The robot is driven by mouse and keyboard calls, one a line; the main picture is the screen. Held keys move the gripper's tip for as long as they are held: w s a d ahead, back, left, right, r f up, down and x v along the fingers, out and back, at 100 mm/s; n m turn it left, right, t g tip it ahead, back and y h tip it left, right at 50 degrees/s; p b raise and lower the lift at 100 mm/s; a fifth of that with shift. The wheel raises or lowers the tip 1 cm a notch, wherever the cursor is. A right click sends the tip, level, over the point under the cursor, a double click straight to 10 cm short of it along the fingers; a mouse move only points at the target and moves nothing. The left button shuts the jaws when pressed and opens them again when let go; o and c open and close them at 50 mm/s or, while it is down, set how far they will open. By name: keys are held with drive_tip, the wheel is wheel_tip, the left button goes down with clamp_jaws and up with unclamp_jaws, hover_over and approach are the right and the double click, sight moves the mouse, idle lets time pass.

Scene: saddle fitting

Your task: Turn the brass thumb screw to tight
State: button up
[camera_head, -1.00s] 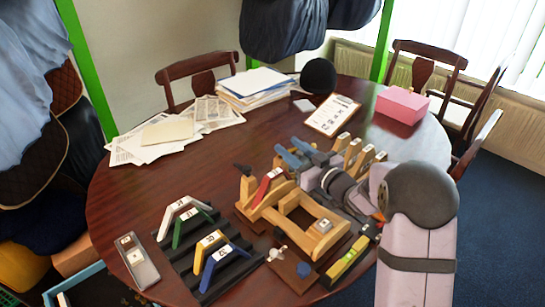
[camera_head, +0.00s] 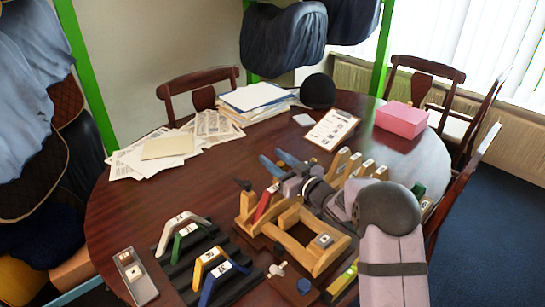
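My gripper (camera_head: 280,163) is above the table behind the wooden frame, its two blue fingers pointing up-left in the picture. The fingers are apart with nothing visible between them. My gripper is well away from this knob.
A black ridged rack (camera_head: 205,262) holds labelled white, green, yellow and blue arches. A grey tray (camera_head: 136,277) lies left of it. Wooden uprights (camera_head: 345,163) stand right of my gripper. Papers (camera_head: 190,145), a clipboard (camera_head: 331,129) and a pink box (camera_head: 402,117) lie farther back. The middle left tabletop is clear.

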drive_tip(key=shift+w+a, duration=0.35)
clamp_jaws()
drive_tip(key=shift+w+d+m+t+h+b, duration=0.15)
drive_tip(key=shift+d+m+t+h+b, duration=0.1)
drive_tip(key=shift+m+t+h+b, duration=0.6)
